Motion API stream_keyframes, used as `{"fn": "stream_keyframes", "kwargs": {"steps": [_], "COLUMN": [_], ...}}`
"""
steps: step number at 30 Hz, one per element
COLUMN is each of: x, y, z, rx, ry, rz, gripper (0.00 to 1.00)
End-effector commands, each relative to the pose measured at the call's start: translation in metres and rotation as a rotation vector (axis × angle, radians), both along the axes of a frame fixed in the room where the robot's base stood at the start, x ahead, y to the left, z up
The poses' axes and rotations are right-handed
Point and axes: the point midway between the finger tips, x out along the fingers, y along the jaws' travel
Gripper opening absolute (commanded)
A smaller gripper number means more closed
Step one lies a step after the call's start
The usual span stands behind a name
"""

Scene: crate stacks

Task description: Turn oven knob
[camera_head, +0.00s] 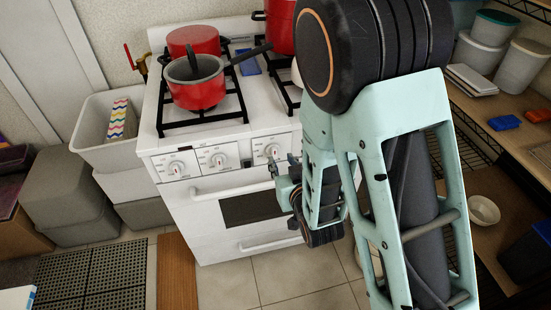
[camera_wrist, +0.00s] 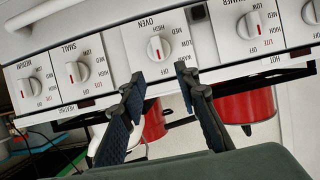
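The oven knob (camera_wrist: 158,48) is a round white dial with a red mark, under the word OVEN in the wrist view. In the head view, the knob beside my gripper (camera_head: 271,152) looks like the same one. My gripper (camera_wrist: 158,75) is open and empty. Its two dark fingers are spread, with their tips just below the knob in the wrist picture, one toward each side. I cannot tell how far they stand from the panel. In the head view my gripper (camera_head: 286,165) is in front of the white stove (camera_head: 235,180), partly hidden by my arm.
Other knobs (camera_wrist: 77,72) line the panel on both sides. The white oven door handle (camera_head: 240,188) runs below it. Red pots (camera_head: 200,92) stand on the burners. Grey bins (camera_head: 65,185) are at left, and shelves (camera_head: 510,160) with containers at right.

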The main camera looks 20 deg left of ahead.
Motion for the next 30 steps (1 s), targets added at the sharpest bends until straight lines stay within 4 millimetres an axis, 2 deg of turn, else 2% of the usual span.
{"fn": "stream_keyframes", "kwargs": {"steps": [2,9,15,28,30], "x": [0.002,0.038,0.058,0.065,0.065], "y": [0.001,0.024,0.036,0.04,0.04], "z": [-0.005,-0.019,-0.028,-0.032,-0.032], "rx": [0.003,-0.001,0.0,0.001,0.001], "ry": [-0.003,0.002,0.001,0.002,0.002], "rz": [0.001,0.002,0.001,0.001,0.001], "gripper": [0.29,0.29,0.29,0.29,0.22]}}
